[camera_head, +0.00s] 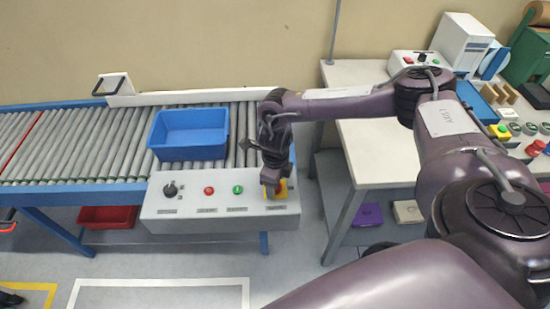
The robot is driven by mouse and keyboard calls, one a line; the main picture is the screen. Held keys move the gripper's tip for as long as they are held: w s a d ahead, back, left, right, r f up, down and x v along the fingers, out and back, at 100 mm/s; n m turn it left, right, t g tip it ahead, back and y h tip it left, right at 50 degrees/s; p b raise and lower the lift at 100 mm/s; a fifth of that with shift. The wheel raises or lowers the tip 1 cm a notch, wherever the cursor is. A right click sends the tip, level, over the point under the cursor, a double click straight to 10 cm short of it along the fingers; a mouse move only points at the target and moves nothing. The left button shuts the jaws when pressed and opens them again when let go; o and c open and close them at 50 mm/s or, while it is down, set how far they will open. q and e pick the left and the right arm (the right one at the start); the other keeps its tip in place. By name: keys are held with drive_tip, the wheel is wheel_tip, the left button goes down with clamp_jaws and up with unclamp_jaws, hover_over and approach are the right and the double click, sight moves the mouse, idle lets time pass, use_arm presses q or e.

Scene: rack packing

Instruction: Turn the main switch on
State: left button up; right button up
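The grey control panel (190,215) is at the front of the roller conveyor. On its right end is a switch with a yellow plate and red part (282,188), mostly hidden by my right gripper. I take it for the main switch, but its label is too small to read and its setting is hidden. My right gripper (270,187) points down at this switch, over or around it. I cannot tell whether it touches or grips it. A small dark shape at the bottom left corner may be my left gripper (10,298); its fingers cannot be made out.
The panel also has a black knob (169,190), a red button (209,190) and a green button (238,189). A blue bin (190,150) sits on the rollers (105,145). A white table (375,150) stands right, under my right arm. A red bin (108,216) is below the conveyor.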

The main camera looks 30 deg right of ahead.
drive_tip(key=c, duration=0.9)
drive_tip(key=m, duration=0.4)
drive_tip(key=shift+m+p, duration=0.35)
drive_tip(key=shift+m, duration=0.05)
drive_tip(key=m+p, duration=0.1)
drive_tip(key=m, duration=0.3)
drive_tip(key=shift+r+m, duration=0.1)
drive_tip(key=shift+m, duration=0.2)
drive_tip(key=m+p, duration=0.2)
drive_tip(key=m, duration=0.2)
drive_tip(key=shift+w, duration=0.1)
drive_tip(key=shift+m+p, duration=0.8)
drive_tip(key=shift+m, duration=1.4)
drive_tip(key=shift+w, duration=0.1)
